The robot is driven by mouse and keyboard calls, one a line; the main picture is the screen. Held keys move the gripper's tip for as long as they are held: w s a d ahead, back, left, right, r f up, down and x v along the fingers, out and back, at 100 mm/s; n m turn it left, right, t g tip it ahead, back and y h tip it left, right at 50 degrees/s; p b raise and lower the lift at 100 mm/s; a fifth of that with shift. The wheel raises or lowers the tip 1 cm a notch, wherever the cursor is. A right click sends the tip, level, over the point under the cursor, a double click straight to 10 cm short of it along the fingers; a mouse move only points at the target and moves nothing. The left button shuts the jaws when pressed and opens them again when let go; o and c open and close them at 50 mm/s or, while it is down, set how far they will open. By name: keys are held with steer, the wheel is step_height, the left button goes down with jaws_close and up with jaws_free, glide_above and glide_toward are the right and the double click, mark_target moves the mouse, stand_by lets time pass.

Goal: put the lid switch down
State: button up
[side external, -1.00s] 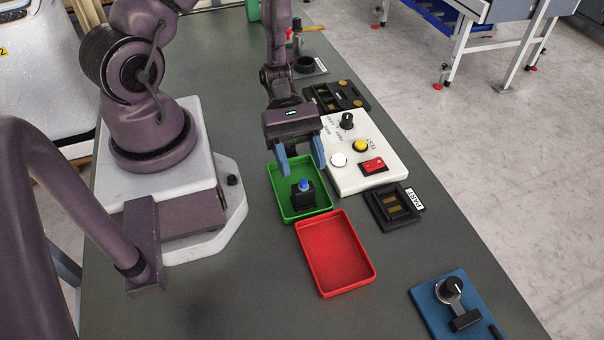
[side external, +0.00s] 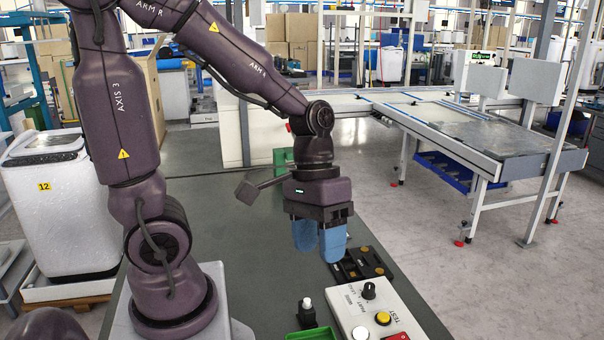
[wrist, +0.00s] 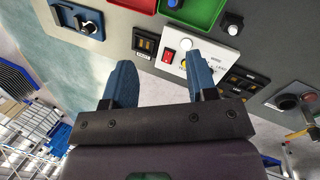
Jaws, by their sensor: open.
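A small black switch with a pale round cap (side external: 307,313) stands upright just beyond the far edge of the green tray (side external: 312,334). In the wrist view the pale-capped switch (wrist: 232,26) is beside that tray, apart from my fingers. A dark, blue-topped piece (wrist: 175,3) shows at the wrist view's top edge, in the green tray. I cannot tell by label which is the lid switch. My gripper (side external: 320,240) is open and empty, raised above the table behind the white panel; its blue fingers also show in the wrist view (wrist: 163,75).
The white test panel (side external: 360,315) with knob and buttons stands right of the switch. A black slotted fixture (side external: 361,266) lies behind it. The wrist view also shows a red tray (wrist: 135,3), a blue fixture with a knob (wrist: 80,17) and a small black fixture (wrist: 146,41).

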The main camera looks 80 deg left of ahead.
step_height(320, 180, up, 10)
steer(key=s+a+m+t+y, duration=0.1)
steer(key=s+m+t+y, duration=0.1)
steer(key=m+t+y, duration=0.1)
steer(key=m+t, duration=0.1)
steer(key=t, duration=0.1)
steer(key=shift+a+t+y, duration=0.4)
stand_by(0.6)
